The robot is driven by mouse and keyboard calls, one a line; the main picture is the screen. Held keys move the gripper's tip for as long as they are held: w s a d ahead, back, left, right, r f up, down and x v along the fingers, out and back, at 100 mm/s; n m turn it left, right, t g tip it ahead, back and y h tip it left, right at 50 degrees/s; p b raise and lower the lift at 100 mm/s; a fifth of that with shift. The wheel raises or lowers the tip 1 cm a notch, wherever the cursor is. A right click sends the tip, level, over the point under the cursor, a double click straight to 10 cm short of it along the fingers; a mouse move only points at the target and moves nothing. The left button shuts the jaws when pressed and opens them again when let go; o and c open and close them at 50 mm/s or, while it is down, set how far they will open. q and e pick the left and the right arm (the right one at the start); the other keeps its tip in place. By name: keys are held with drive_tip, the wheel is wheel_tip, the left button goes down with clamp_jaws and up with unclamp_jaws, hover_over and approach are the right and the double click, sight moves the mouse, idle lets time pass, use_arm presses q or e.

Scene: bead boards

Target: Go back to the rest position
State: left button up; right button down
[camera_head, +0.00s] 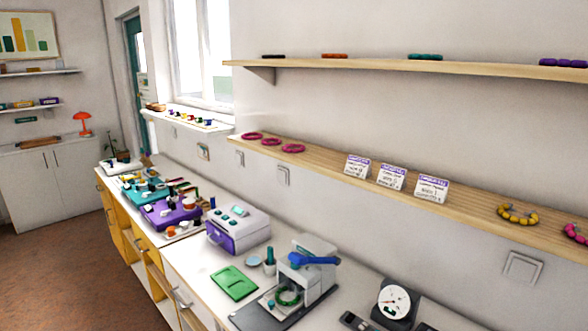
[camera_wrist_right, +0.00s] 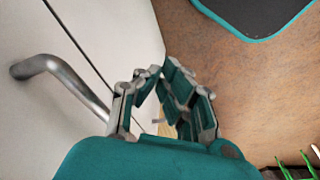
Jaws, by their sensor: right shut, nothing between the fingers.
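My right gripper (camera_wrist_right: 161,76) shows in the right wrist view, with its teal and grey fingers drawn together and nothing between them. It hangs over the brown floor, beside a white cabinet front with a curved metal handle (camera_wrist_right: 62,78). I cannot tell whether it touches the cabinet. Neither gripper shows in the head view, and my left gripper is in no view.
A long counter carries a white and purple machine (camera_head: 240,228), a green board (camera_head: 234,282), a press with a blue lever (camera_head: 312,260) and a dial scale (camera_head: 394,301). Shelves (camera_head: 400,66) run above. Brown floor (camera_head: 60,270) is free at left. A dark teal-edged mat (camera_wrist_right: 255,15) lies near.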

drive_tip(key=s+d+f+b, duration=0.1)
drive_tip(key=s+f+b, duration=0.1)
drive_tip(key=s+f, duration=0.6)
drive_tip(key=s+d+f+g+b, duration=0.1)
drive_tip(key=s+d+f+b, duration=0.1)
drive_tip(key=s+f, duration=0.7)
wheel_tip(320, 180, down, 4)
drive_tip(key=shift+f, duration=0.25)
